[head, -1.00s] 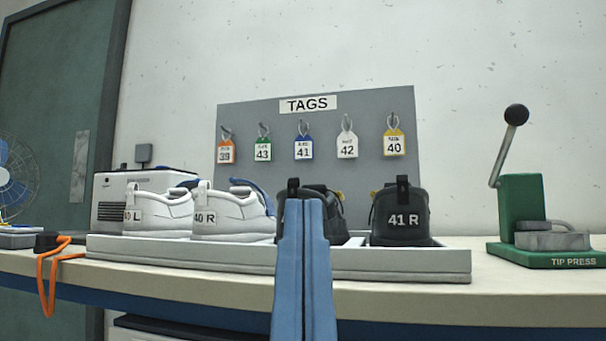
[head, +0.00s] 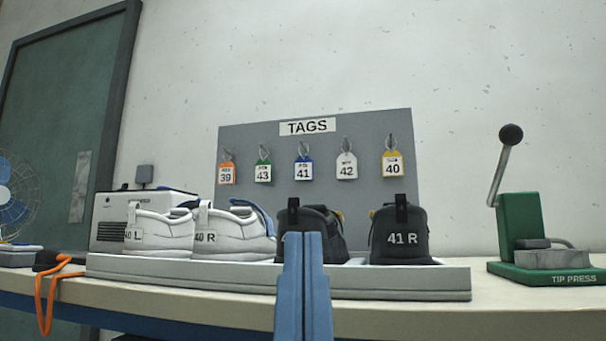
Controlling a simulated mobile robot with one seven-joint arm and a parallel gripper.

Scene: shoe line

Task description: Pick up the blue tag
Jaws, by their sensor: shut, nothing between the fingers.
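The blue tag (head: 303,172), marked 41, hangs from a hook in the middle of the grey TAGS board (head: 400,130). An orange tag (head: 226,174) and a green tag (head: 263,172) hang to its left. A white tag (head: 347,168) and a yellow tag (head: 392,166) hang to its right. My gripper (head: 303,240) is shut and empty, its blue fingers pointing up at the bottom centre. It shows below the blue tag and in front of a black shoe (head: 322,221), hiding part of that shoe.
A pale tray (head: 420,282) along the bench holds two white shoes (head: 233,232) and two black ones, including the 41 R shoe (head: 400,235). A green tip press (head: 530,235) stands at right. An orange cord (head: 43,300) hangs over the bench edge at left.

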